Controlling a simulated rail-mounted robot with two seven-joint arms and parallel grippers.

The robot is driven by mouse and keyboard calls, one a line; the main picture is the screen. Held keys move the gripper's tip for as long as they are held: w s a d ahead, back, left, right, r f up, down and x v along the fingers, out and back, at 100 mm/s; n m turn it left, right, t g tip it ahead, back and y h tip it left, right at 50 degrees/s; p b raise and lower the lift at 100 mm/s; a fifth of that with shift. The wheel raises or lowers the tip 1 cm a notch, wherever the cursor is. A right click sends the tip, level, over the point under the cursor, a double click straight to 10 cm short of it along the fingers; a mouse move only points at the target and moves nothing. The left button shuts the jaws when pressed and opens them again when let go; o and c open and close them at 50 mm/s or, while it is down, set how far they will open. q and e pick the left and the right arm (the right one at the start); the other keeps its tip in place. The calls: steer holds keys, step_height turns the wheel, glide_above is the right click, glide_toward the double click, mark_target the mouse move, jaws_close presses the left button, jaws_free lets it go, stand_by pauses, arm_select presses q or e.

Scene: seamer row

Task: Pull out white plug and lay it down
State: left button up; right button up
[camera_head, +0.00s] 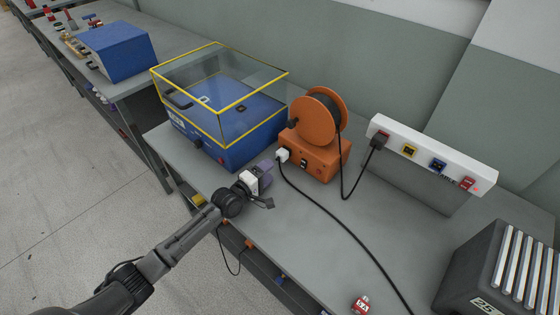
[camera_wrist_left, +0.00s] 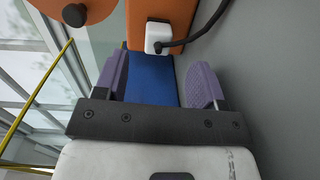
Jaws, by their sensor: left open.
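The white plug (camera_head: 283,155) sits in the front left side of the orange cable-reel box (camera_head: 322,158), with a black cable running from it down across the bench. In the left wrist view the white plug (camera_wrist_left: 156,37) is seated in the orange face (camera_wrist_left: 178,12), its cable leading right. My left gripper (camera_head: 270,170) is open and empty, just in front and to the left of the plug. In the left wrist view its two purple fingers (camera_wrist_left: 158,80) stand apart, with the plug beyond their tips and roughly between them. My right gripper is not in view.
A blue machine (camera_head: 235,135) with a clear yellow-edged cover stands left of the reel. A white socket strip (camera_head: 400,131) with a black plug (camera_head: 380,140) is behind right. A dark ribbed box (camera_head: 475,265) stands right. The grey bench (camera_head: 300,235) is mostly clear in front.

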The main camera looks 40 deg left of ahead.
arm_select(q)
steer(key=shift+w+a+f+n+t, duration=0.1)
steer(key=shift+w+a+n+t, duration=0.25)
steer(key=shift+a, duration=0.35)
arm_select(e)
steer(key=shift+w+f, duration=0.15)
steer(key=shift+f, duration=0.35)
arm_select(q)
steer(key=shift+w+b, duration=0.1)
steer(key=shift+b, duration=0.2)
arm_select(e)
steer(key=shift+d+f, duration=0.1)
